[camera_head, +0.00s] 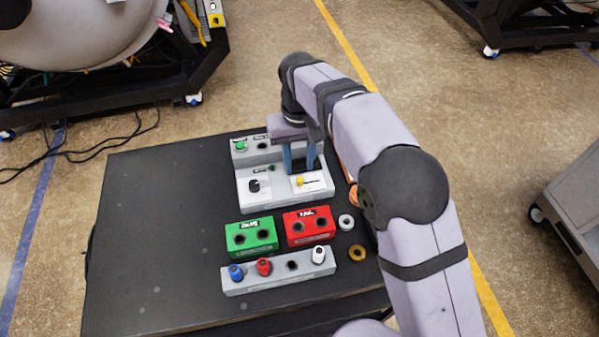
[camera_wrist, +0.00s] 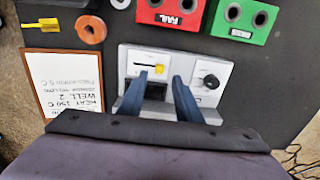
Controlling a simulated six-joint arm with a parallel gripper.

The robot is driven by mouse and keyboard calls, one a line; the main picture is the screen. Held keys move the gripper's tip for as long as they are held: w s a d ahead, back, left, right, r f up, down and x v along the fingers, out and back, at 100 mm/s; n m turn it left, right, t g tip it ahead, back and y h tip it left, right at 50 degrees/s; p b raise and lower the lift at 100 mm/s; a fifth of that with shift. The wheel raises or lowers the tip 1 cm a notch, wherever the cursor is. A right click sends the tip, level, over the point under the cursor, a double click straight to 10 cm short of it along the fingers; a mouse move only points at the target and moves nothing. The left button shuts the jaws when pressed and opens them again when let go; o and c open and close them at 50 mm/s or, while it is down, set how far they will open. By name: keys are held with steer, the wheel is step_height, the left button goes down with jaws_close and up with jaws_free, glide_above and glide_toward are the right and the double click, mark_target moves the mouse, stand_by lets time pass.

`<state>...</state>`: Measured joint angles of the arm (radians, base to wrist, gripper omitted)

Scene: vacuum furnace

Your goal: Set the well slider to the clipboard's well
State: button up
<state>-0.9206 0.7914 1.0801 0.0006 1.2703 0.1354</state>
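The white-grey device (camera_head: 247,203) stands on the black table, also in the wrist view (camera_wrist: 216,72). Its yellow slider handle (camera_head: 299,181) sits in a slot on a white panel, also in the wrist view (camera_wrist: 159,66). A black knob (camera_head: 254,186) is on the neighbouring panel. The clipboard (camera_wrist: 71,79) lies beside the device; its upside-down text reads "HEAT 150 C" and "WELL 2", with smaller lines hard to read. My gripper (camera_wrist: 159,80) is open and empty, fingers apart, over the device near the slider. Contact with the slider cannot be told.
A green block (camera_head: 251,250), a red "FAIL" block (camera_head: 309,240) and a grey rack (camera_head: 275,286) with coloured pegs stand in front of the device. Two rings, grey (camera_head: 346,222) and brown (camera_head: 357,253), lie to the right. The table's left side is clear.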

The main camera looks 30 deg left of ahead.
mark_target(300, 179)
steer(key=shift+f+p, duration=1)
steer(key=shift+f, duration=1.8)
steer(key=shift+c, duration=0.7)
